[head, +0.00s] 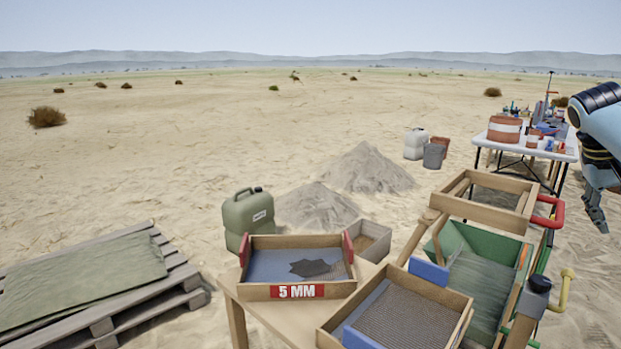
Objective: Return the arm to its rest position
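My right arm comes in from the right edge, light blue with dark joint bands. Its dark gripper (597,213) hangs downward at the far right, beyond the green sieving stand in the picture. The fingers show small and nearly edge-on, so I cannot tell whether they are open or shut. I see nothing held in them. My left arm and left gripper are not in view.
A wooden sieve tray marked "5 MM" (258,292) holds a dark flat piece on a wooden table. Another sieve (470,302) and a green stand (525,262) stand right of it. A white table (567,152) with containers is behind.

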